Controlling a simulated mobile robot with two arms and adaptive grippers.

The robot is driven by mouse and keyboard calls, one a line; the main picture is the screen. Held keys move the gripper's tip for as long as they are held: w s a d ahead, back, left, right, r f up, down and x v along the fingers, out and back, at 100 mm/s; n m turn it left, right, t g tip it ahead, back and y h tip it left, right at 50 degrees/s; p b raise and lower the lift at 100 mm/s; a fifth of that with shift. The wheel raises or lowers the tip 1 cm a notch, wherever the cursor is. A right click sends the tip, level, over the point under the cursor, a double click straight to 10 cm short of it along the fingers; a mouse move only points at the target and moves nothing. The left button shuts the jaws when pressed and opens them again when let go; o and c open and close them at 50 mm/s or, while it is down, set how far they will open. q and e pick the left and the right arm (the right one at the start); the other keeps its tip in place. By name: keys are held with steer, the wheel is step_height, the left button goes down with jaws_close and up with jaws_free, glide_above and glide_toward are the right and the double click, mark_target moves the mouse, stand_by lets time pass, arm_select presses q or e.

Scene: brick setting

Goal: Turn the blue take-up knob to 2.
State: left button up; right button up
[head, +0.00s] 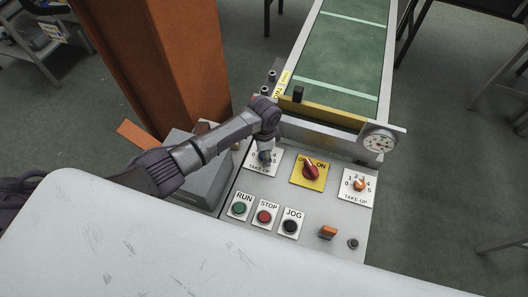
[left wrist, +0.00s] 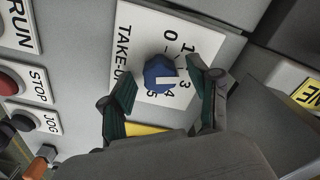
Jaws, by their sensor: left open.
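The blue take-up knob (left wrist: 160,72) sits on a white dial plate (left wrist: 137,42) marked TAKE-UP. Its white pointer line points right in the left wrist view, toward the 3. The 0, 1, 3, 4 and 5 are readable; the 2 is not visible, apparently behind a finger. My left gripper (left wrist: 161,80) is open, with one finger on each side of the knob. I see no clear contact. In the head view my left gripper (head: 265,154) comes down over this dial and largely hides the knob. My right gripper is not in view.
A red switch (head: 311,171) on a yellow plate and a second, orange TAKE-UP knob (head: 360,185) stand to the right. RUN (head: 240,208), STOP (head: 264,216) and JOG (head: 290,226) buttons lie in front. A gauge (head: 379,142) and green conveyor belt (head: 345,50) are behind.

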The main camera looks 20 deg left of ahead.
arm_select(q)
step_height(320, 180, up, 12)
stand_by(0.5)
stand_by(0.4)
